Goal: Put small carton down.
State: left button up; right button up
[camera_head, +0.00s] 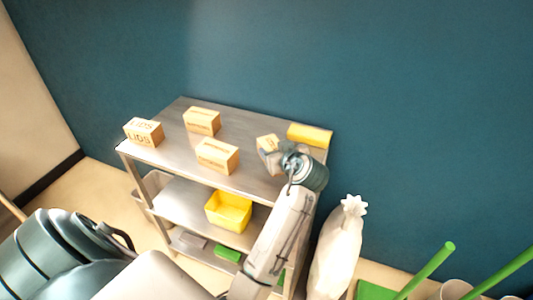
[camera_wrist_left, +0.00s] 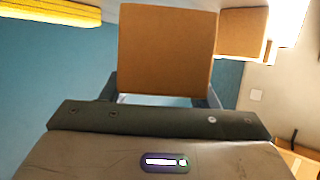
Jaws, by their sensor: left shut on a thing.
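My left gripper (camera_head: 279,155) is at the right end of the metal shelf unit's top (camera_head: 248,178). It is shut on a small carton (camera_head: 266,143), tan and partly hidden by the gripper. In the left wrist view the small carton (camera_wrist_left: 167,50) shows as a plain brown face between the two fingers of my left gripper (camera_wrist_left: 160,95). The carton is over the shelf top; I cannot tell whether it touches it. My right gripper is not in view.
Cartons stand left on the top: one marked LIDS (camera_head: 143,132), another behind (camera_head: 202,121) and one nearer (camera_head: 217,155). A yellow item (camera_head: 309,134) lies at the back right corner. A yellow bin (camera_head: 228,211) sits below. A white sack (camera_head: 337,250) stands to the right.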

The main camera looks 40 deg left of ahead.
pick_arm(q)
jog(key=shift+f, duration=2.3)
jog(key=o, duration=1)
jog(key=shift+o, duration=0.2)
jog(key=shift+p, duration=0.35)
